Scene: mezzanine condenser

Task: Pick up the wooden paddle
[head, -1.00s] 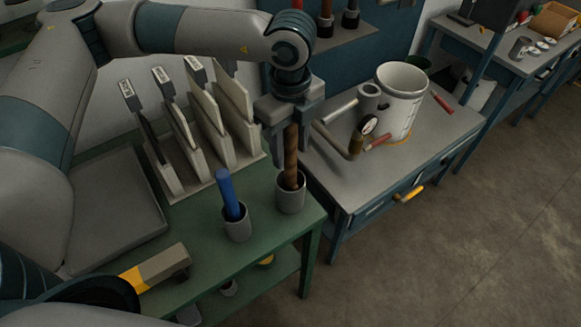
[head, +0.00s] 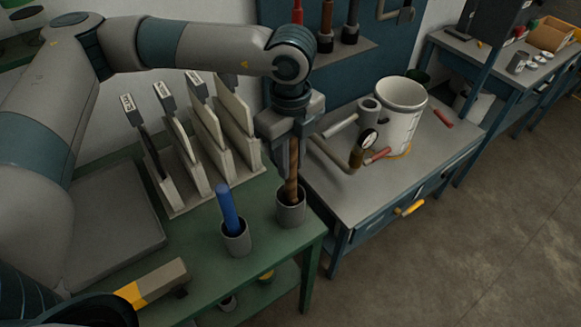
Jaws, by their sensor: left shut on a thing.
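The wooden paddle shows as a brown upright stick (head: 291,182). Its lower end is inside a grey cup (head: 291,212) at the right corner of the green bench (head: 200,262). My left gripper (head: 292,160) points down over the cup and is shut on the upper part of the stick. The jaws hide the stick's top, and the cup hides its bottom end.
A second grey cup (head: 237,241) with a blue-handled tool (head: 227,208) stands close to the left. A rack of labelled boards (head: 215,140) is behind. A grey table (head: 345,190) on the right carries a white bucket (head: 403,112) and a pipe with a gauge (head: 350,155).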

